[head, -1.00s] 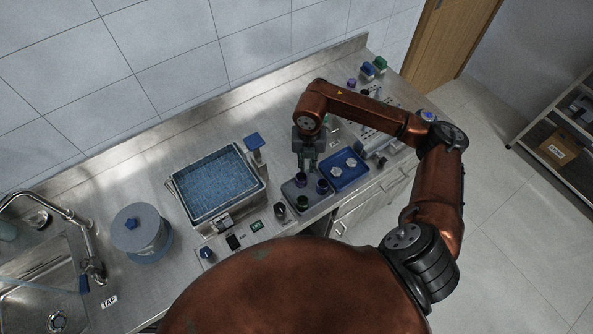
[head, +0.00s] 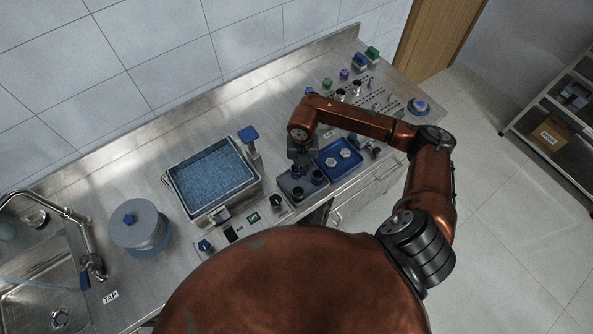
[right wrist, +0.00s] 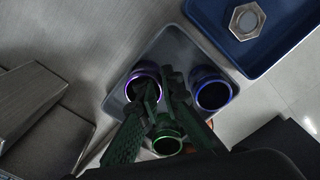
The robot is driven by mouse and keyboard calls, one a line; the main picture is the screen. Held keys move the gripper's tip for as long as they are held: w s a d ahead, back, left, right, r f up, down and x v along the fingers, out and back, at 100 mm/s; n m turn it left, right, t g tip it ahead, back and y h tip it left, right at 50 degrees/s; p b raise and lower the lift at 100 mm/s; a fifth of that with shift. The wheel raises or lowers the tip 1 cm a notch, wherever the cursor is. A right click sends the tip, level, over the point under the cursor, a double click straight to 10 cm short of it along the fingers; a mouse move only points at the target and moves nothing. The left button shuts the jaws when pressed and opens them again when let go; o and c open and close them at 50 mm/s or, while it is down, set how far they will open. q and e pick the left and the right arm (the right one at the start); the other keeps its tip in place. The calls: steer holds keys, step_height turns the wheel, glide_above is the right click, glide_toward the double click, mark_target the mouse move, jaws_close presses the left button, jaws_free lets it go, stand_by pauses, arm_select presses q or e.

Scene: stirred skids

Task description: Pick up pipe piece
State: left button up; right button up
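Three short dark pipe pieces stand upright on a small grey tray (right wrist: 172,48). One has a purple rim (right wrist: 146,80), one a blue rim (right wrist: 211,88) and one a green rim (right wrist: 168,138). In the head view the tray's pieces show below my right gripper (head: 301,160), including the blue-rimmed one (head: 318,176) and the green-rimmed one (head: 297,193). In the right wrist view the right gripper (right wrist: 161,88) is open, fingers apart, above the pieces. One fingertip overlaps the purple rim in the picture; contact cannot be told. My left gripper is out of view.
A blue tray (head: 324,171) with two metal nuts stands right of the grey tray. A blue-filled basin (head: 258,187) stands to the left. A perforated plate (head: 396,103) with upright pins lies at the far right. The counter's front edge is close.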

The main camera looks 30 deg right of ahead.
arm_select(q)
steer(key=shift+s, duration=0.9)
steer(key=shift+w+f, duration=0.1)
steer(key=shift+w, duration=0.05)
